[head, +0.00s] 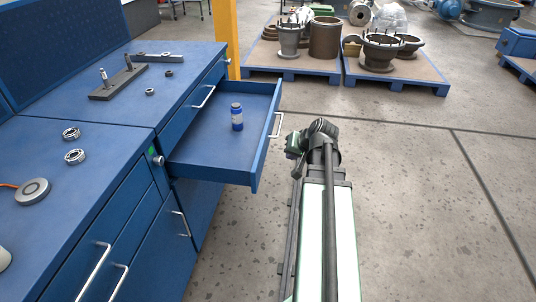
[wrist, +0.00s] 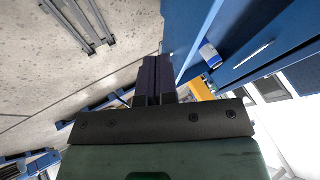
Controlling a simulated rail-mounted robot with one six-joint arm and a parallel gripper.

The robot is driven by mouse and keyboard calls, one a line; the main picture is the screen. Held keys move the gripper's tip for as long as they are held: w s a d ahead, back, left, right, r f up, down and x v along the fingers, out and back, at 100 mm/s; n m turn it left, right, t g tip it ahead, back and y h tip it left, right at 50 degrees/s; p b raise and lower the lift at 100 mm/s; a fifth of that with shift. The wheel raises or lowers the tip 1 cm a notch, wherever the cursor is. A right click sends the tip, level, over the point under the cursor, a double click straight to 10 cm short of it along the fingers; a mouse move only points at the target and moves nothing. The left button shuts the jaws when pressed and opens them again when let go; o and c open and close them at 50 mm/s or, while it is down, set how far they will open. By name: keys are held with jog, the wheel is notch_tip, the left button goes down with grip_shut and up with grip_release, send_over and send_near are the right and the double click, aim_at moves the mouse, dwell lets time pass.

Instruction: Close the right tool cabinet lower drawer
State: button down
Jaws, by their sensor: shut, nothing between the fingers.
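The lower drawer (head: 205,162) of the right tool cabinet (head: 185,62) is pulled far out in the head view. Its white bar handle (head: 278,124) is on the front panel, facing right. In the wrist view my gripper's dark fingers (wrist: 158,78) are together and empty, beside the blue drawer side.
The upper drawer (head: 190,112) above is shut. The left cabinet (head: 75,200) stands nearer, its drawers shut. Small metal parts lie on the tops. A yellow post (head: 225,35) and pallets with valve parts (head: 345,75) are behind. The floor to the right is clear.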

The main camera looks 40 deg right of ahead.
jog(key=b, duration=0.9)
send_near(262, 163)
notch_tip(262, 163, down, 5)
jog(key=d, duration=0.2)
jog(key=w+a, duration=0.1)
jog(key=w+a+p, duration=0.1)
jog(key=shift+w+a+r, duration=0.35)
jog(key=shift+w+r, duration=0.05)
jog(key=shift+w, duration=0.1)
